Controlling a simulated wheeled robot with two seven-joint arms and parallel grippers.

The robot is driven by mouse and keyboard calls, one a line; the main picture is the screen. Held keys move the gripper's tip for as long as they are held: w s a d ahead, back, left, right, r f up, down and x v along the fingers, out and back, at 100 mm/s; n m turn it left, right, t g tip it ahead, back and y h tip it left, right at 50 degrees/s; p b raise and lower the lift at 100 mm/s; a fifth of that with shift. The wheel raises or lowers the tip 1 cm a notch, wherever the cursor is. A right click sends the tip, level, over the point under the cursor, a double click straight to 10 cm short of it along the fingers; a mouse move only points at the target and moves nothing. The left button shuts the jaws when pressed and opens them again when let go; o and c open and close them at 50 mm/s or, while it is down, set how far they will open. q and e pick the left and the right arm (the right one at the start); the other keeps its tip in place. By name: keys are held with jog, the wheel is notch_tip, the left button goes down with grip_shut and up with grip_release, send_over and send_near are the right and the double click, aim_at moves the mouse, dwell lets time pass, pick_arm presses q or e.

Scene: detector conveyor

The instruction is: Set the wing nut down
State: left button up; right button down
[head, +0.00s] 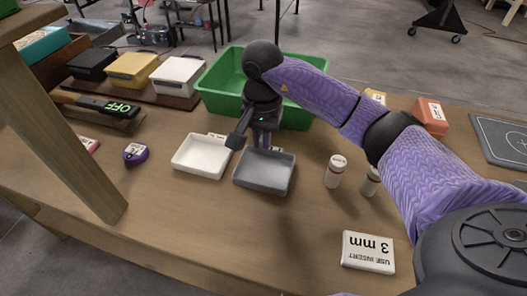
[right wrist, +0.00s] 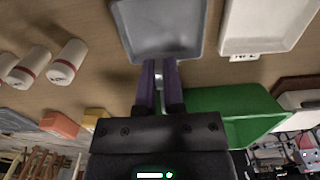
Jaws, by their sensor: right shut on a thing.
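My right gripper (head: 262,143) points down at the back edge of a grey tray (head: 264,173). In the right wrist view its purple fingers (right wrist: 159,80) are shut on a small silvery piece, apparently the wing nut (right wrist: 158,74), mostly hidden between them. The fingertips are by the rim of the grey tray (right wrist: 163,57); I cannot tell their height over it. The grey tray looks empty. A white tray (head: 202,156) stands just left of it and also looks empty. My left gripper is not in view.
A green bin (head: 222,78) stands behind my right gripper. Two white bottles (head: 335,172) stand right of the grey tray. The table's front middle is clear.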

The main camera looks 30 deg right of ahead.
aim_at(262, 178)
notch_tip(262, 178, down, 10)
jog(key=shift+r+b, duration=0.25)
jog(key=shift+b, duration=0.85)
jog(key=shift+f, duration=0.3)
jog(key=shift+r, duration=0.1)
jog(key=c, duration=0.7)
grip_release()
jog(key=shift+c, duration=0.2)
jog(key=shift+r, duration=0.1)
notch_tip(262, 178, up, 12)
jog(key=p, duration=0.2)
jog(key=shift+p, duration=0.3)
